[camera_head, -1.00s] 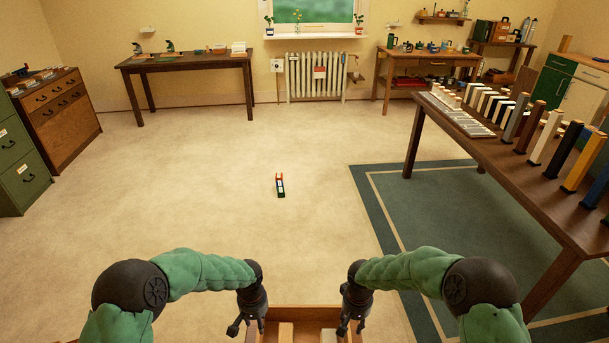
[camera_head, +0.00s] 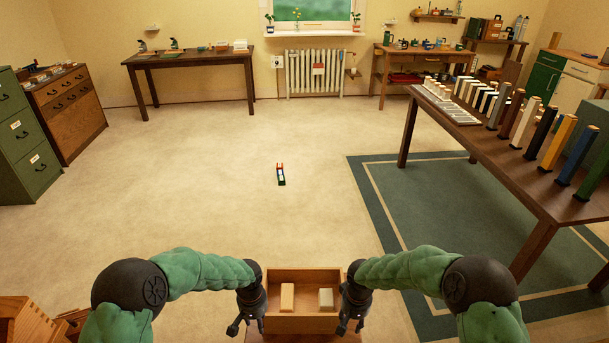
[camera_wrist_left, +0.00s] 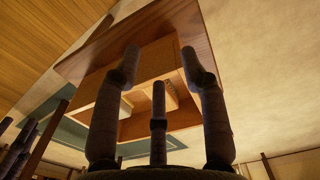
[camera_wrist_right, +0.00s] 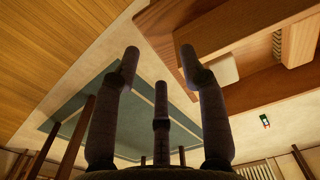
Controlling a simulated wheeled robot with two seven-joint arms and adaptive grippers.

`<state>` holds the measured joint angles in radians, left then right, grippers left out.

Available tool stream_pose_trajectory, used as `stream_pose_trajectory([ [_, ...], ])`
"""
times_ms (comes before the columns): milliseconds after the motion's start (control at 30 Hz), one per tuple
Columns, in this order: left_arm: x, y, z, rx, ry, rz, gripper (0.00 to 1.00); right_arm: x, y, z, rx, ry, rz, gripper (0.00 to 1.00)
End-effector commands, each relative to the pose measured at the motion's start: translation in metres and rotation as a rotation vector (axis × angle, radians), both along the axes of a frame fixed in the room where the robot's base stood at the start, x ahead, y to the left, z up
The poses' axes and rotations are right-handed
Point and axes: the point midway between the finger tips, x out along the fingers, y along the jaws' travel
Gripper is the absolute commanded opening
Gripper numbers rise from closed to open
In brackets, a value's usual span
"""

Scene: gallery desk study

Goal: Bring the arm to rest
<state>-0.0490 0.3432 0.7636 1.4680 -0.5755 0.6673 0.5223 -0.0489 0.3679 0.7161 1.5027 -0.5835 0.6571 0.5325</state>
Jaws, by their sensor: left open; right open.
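My left arm comes in from the left, and its gripper (camera_head: 246,325) hangs beside the left side of a wooden box (camera_head: 303,321). My right gripper (camera_head: 350,325) hangs beside the right side of the box. Both grippers are open and empty; the fingers stand apart in the left wrist view (camera_wrist_left: 160,75) and in the right wrist view (camera_wrist_right: 160,75). Two blocks lie in the box, a tan one (camera_head: 287,298) and a paler one (camera_head: 326,299). I cannot tell whether either gripper touches the box.
A long table (camera_head: 480,150) with upright coloured bars stands at the right on a green rug (camera_head: 420,190). A small green-and-red item (camera_head: 281,175) lies on the open floor ahead. Wooden crates (camera_head: 25,322) show at the lower left, a green cabinet (camera_head: 25,150) at the far left.

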Motion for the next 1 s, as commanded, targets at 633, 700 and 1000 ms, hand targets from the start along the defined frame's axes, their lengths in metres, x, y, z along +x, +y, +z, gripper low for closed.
stream_pose_trajectory([
  [633,-0.073,-0.038,-0.04,-0.235,0.05,0.014,0.43,-0.074,0.038,-0.04,0.235,0.051,-0.015,0.43],
  [700,-0.089,-0.044,-0.044,-0.273,0.051,0.029,0.43,-0.09,0.044,-0.044,0.274,0.052,-0.031,0.43],
  [1000,-0.17,-0.052,-0.051,-0.361,0.026,0.15,0.43,-0.171,0.052,-0.051,0.361,0.027,-0.15,0.43],
])
